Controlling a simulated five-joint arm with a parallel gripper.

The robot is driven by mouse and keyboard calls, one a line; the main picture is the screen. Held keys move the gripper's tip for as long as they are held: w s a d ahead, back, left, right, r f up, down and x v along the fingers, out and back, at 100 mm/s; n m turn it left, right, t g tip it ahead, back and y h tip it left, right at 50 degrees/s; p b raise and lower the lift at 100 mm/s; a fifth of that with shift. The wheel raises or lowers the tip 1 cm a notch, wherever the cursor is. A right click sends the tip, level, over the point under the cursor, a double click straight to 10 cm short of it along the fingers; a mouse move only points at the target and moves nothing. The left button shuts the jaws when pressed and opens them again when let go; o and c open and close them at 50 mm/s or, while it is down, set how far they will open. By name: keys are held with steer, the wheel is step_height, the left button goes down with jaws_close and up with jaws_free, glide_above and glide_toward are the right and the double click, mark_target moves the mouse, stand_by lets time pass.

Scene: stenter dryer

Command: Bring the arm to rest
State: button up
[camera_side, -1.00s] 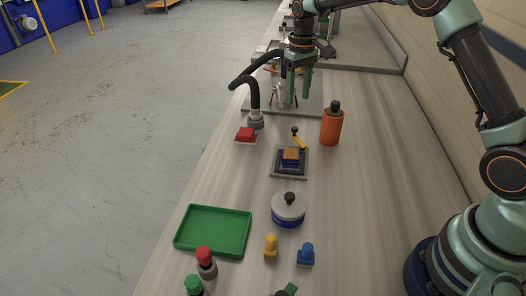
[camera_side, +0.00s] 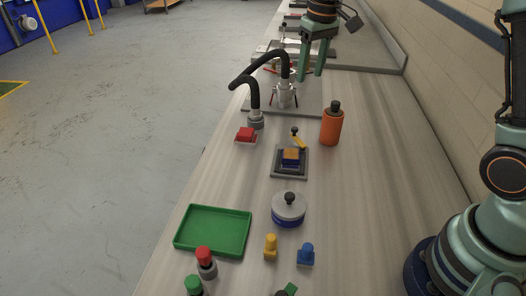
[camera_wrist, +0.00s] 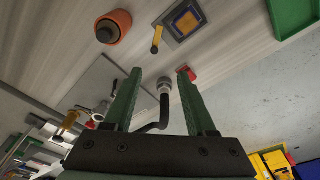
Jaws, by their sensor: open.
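My gripper (camera_side: 312,75) is green, open and empty. It is raised above the far part of the bench, to the right of the hose fixture and beyond the orange bottle. In the wrist view its two fingers (camera_wrist: 160,95) stand apart with nothing between the tips. A black hose (camera_side: 258,72) runs from a metal fitting (camera_side: 256,121) to the grey plate with a silver post (camera_side: 286,95). In the wrist view the hose (camera_wrist: 152,127) shows between the fingers, below them. I see no contact between my gripper and any thing.
An orange bottle (camera_side: 331,127), a red block (camera_side: 246,134), a clamp fixture with a blue and orange block (camera_side: 290,160), a round lidded pot (camera_side: 288,212) and a green tray (camera_side: 212,250) stand on the bench. A wall (camera_side: 440,110) runs along the right. The bench's right middle is clear.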

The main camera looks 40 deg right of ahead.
steer(key=s+a+t, duration=0.1)
steer(key=s+t, duration=0.1)
steer(key=s, duration=0.7)
steer(key=s+a+r+t, duration=0.1)
steer(key=s+a+t, duration=0.1)
steer(key=s, duration=0.7)
steer(key=shift+s+r, duration=0.3)
